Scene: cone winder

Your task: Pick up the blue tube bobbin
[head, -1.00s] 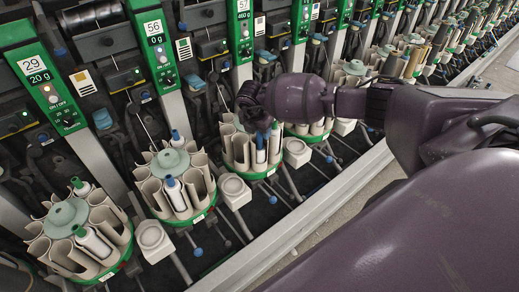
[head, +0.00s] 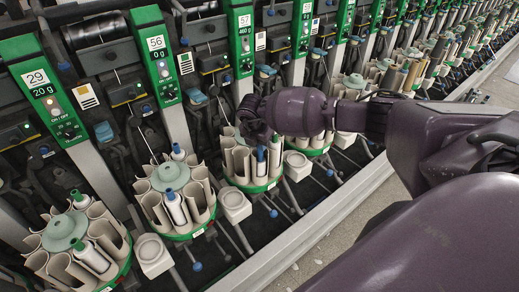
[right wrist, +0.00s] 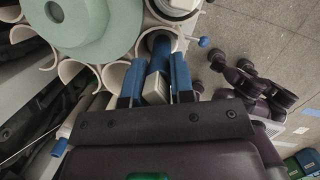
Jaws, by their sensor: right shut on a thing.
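The blue tube bobbin (right wrist: 160,52) stands in a pocket of the round cream magazine (head: 236,163) under the unit marked 57. Its blue upper part shows between the two blue fingers of my right gripper (right wrist: 155,84) in the right wrist view. The fingers are shut on it, and it sits low among the cream pocket walls. In the head view my right gripper (head: 266,145) reaches down over the magazine's front side, and the dark wrist hides part of the magazine. I cannot tell in the head view which blue bits are fingers and which are bobbin. My left gripper is not in view.
Similar magazines stand to the left, one under unit 56 (head: 168,178) and one under unit 29 (head: 64,228), each holding bobbins. More line up to the right. White square blocks (head: 234,200) and thin rods stand between them. A pale rail (head: 300,235) edges the floor.

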